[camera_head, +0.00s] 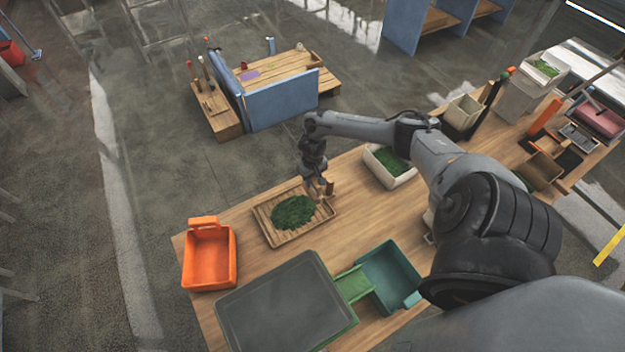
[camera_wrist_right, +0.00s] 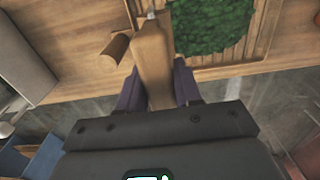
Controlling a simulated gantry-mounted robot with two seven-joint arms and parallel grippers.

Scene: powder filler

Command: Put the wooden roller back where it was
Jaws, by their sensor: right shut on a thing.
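My right gripper (camera_head: 318,186) is over the right end of the wooden tray (camera_head: 270,238), which holds a green leafy powder (camera_head: 293,212). In the right wrist view the two dark purple fingers of the right gripper (camera_wrist_right: 156,84) are shut on the wooden roller (camera_wrist_right: 152,52), one on each side of its wooden part. A small metal piece shows at its far end. A short wooden cylinder (camera_wrist_right: 115,48) sits beside it; I cannot tell if it is part of the roller. The green powder (camera_wrist_right: 212,24) is right beside the held part. My left gripper is not in view.
An orange bin (camera_head: 210,262) stands left of the tray. A dark grey board (camera_head: 285,308) and a teal bin (camera_head: 388,275) are in front. A white bin with green stuff (camera_head: 390,165) is behind right. Bare table (camera_head: 345,225) lies right of the tray.

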